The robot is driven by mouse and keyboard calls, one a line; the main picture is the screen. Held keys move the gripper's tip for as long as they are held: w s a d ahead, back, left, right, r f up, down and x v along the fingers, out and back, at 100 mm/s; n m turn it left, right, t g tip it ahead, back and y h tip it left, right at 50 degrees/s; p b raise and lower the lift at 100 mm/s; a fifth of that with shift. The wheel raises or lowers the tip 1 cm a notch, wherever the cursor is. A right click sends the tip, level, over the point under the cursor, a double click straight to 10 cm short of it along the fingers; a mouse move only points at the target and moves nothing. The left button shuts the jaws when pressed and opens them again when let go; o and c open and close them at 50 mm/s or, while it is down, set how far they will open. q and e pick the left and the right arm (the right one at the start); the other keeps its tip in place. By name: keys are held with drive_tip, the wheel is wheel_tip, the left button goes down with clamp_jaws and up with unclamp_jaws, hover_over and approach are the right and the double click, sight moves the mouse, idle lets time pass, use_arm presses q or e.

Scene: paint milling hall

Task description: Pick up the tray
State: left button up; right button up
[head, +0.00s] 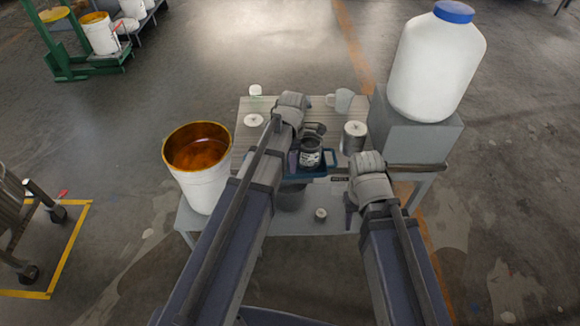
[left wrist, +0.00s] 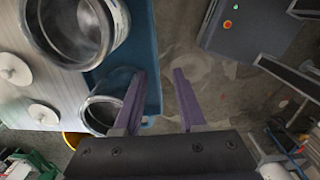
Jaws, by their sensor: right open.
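The blue tray (head: 331,157) is in the middle of the table in the head view, partly hidden by my left arm. It holds metal cans (head: 311,158). In the left wrist view the tray (left wrist: 143,35) fills the upper middle, with a large can (left wrist: 112,22) and a smaller one (left wrist: 100,114) on it. My left gripper (left wrist: 158,73) is open at the tray's edge. One finger overlaps the tray in the picture and the other is outside it; contact cannot be told. My right gripper (head: 349,212) is open and empty, right of the tray and apart from it.
A white bucket (head: 203,188) stands left. A large white bottle (head: 436,65) stands on a grey box (head: 415,138) at right.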

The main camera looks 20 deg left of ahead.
use_arm(q)
drive_tip(key=shift+w+f+b, duration=0.15)
drive_tip(key=shift+f+b, duration=1.3)
drive_tip(key=shift+f, duration=0.2)
drive_tip(key=shift+w+f+b, duration=0.15)
drive_tip(key=shift+f+b, duration=1.25)
drive_tip(key=shift+f, duration=0.2)
drive_tip(key=shift+r, duration=0.1)
clamp_jaws()
